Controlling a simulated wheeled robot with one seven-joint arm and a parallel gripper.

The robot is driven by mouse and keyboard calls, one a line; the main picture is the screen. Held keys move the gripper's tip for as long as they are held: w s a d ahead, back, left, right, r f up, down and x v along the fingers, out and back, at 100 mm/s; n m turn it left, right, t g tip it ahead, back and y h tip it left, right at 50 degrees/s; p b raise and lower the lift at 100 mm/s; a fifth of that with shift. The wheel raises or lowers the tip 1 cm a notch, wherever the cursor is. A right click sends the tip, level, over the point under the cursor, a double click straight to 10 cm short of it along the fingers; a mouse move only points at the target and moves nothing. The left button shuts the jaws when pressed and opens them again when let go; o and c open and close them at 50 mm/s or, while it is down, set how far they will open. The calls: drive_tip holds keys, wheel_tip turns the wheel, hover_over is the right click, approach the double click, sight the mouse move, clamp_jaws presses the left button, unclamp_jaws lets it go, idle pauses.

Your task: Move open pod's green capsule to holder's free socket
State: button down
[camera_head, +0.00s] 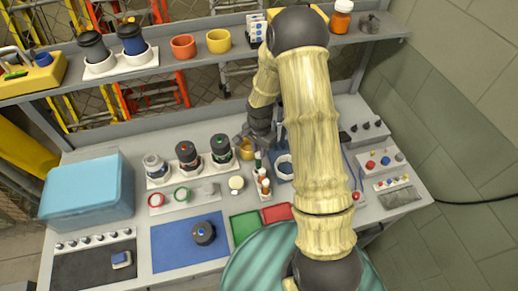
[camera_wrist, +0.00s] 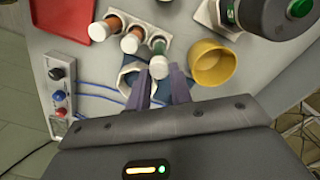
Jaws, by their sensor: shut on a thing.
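The green capsule (camera_wrist: 158,47), with a white end, is between the fingertips of my gripper (camera_wrist: 160,76). My gripper is shut on it. The capsule stands at the end of the white holder (camera_wrist: 146,18), beside two orange-brown capsules (camera_wrist: 132,38) with white ends. I cannot tell whether it is fully down in the socket. In the head view the holder's capsules (camera_head: 264,186) stand in a row, with the green capsule (camera_head: 258,158) at the far end under my gripper (camera_head: 256,143). Several pods stand to the left; the leftmost, a whitish one (camera_head: 155,166), looks open on top.
A yellow cup (camera_wrist: 212,62) stands close beside my gripper. A dark pod with a green top (camera_wrist: 285,12) is near it. Red (camera_head: 277,213) and green (camera_head: 244,226) mats lie in front. A light blue box (camera_head: 88,190) is at left.

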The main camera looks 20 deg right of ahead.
drive_tip(key=shift+f, duration=0.15)
drive_tip(key=shift+f, duration=0.1)
drive_tip(key=shift+s+d+f+b, duration=0.15)
drive_tip(key=shift+f+b, duration=0.1)
drive_tip(key=shift+b, duration=0.2)
drive_tip(key=shift+f, duration=0.15)
drive_tip(key=shift+f+b, duration=1.15)
drive_tip(key=shift+f, duration=0.2)
idle(0.5)
drive_tip(key=c, duration=1.2)
unclamp_jaws()
drive_tip(key=shift+o, duration=0.2)
